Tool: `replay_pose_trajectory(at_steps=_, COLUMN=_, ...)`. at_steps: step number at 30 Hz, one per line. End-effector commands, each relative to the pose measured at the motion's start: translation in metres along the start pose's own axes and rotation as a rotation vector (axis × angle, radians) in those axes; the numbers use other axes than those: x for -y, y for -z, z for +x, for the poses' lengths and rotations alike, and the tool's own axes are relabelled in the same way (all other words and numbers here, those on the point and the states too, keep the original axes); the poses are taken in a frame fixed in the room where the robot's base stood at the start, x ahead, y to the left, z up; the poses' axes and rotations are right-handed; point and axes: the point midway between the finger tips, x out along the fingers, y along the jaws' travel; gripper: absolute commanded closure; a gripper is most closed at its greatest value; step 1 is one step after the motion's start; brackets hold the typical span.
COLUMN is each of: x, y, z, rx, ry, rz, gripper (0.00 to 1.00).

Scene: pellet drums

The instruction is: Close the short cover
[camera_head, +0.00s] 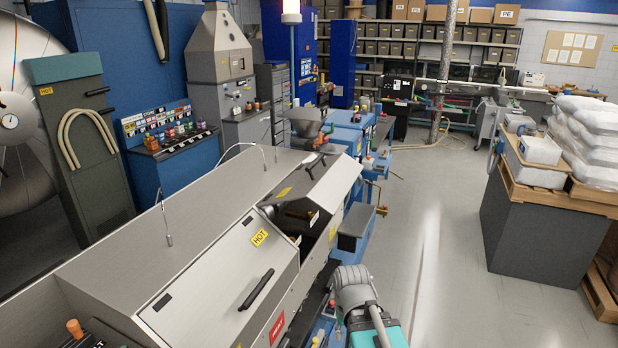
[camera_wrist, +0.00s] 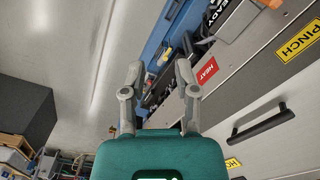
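The short cover (camera_head: 325,190) is the grey lid at the far end of the long machine housing in the head view. It stands raised and tilted, and a dark opening (camera_head: 298,219) shows beneath it. The longer cover (camera_head: 215,279), with a yellow HOT label and a black bar handle (camera_head: 257,289), lies shut nearer to me. In the wrist view my gripper (camera_wrist: 159,78) has its two fingers spread with nothing between them. A grey panel with a black handle (camera_wrist: 263,122) is to its right, apart from the fingers. My fingertips do not show in the head view.
A thin wire loop (camera_head: 167,237) arches over the housing top. A hopper (camera_head: 307,122) and blue machinery stand beyond the short cover. A dark bench (camera_head: 535,235) with white sacks is at the right. The grey floor (camera_head: 440,270) between bench and machine is clear.

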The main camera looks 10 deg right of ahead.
Motion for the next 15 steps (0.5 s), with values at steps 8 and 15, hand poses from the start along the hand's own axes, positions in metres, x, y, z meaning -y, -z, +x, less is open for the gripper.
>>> replay_pose_trajectory(at_steps=8, x=0.0, y=0.0, z=0.012, rx=0.0, ry=0.0, rz=0.0, gripper=1.0)
replay_pose_trajectory(at_steps=15, x=0.0, y=0.0, z=0.048, rx=0.0, ry=0.0, rz=0.0, gripper=1.0)
